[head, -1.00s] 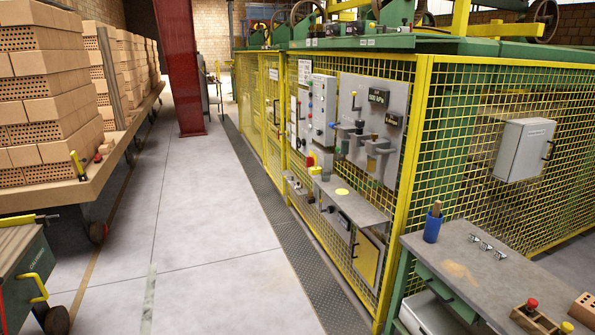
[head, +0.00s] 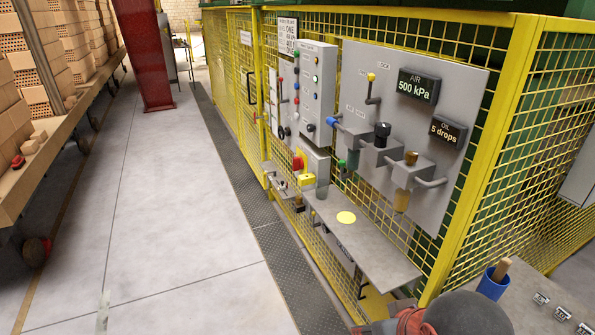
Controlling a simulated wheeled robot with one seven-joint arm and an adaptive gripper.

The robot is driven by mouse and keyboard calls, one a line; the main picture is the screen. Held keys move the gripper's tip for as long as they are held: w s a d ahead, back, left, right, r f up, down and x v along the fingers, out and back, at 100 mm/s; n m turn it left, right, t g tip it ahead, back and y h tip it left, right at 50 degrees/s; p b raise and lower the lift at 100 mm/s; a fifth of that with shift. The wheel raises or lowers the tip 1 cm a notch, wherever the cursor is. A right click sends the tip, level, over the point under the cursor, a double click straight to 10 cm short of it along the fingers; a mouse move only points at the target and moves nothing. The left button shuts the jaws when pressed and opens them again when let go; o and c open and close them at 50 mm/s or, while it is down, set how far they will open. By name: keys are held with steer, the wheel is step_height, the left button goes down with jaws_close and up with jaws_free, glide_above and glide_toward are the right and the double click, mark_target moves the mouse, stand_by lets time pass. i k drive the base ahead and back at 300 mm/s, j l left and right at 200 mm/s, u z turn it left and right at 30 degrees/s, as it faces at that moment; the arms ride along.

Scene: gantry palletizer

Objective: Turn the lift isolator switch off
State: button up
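A red rotary switch handle (head: 298,162) on a yellow plate sits on a small grey box (head: 316,163), low on the yellow mesh fence. It looks like an isolator switch, but I cannot read a label on it. Its exact handle angle is too small to tell. A yellow part (head: 306,180) shows just below the handle. My gripper is not in view; a rounded dark part at the bottom right edge seems to be my arm, well apart from the switch.
A grey shelf (head: 385,262) with a yellow disc juts out below the panels. An air panel (head: 455,95) with valves and tall control box (head: 316,75) hang on the fence. A bench (head: 545,300) stands at bottom right. The grey floor (head: 180,200) to the left is clear.

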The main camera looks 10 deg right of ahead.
mark_target(298, 162)
steer(key=i+j, duration=0.2)
steer(key=i, duration=0.35)
steer(key=i+j, duration=0.15)
steer(key=i, duration=0.4)
steer(key=i+j, duration=0.2)
steer(key=i, duration=0.3)
steer(key=i+j+z, duration=0.1)
steer(key=i, duration=0.45)
steer(key=i+j, duration=0.3)
steer(key=i, duration=0.25)
steer(key=z, duration=0.4)
steer(key=i+z, duration=0.1)
steer(key=z, duration=0.3)
steer(key=j+z, duration=0.1)
steer(key=z, duration=0.7)
steer(key=i+j, duration=0.05)
steer(key=j, duration=0.05)
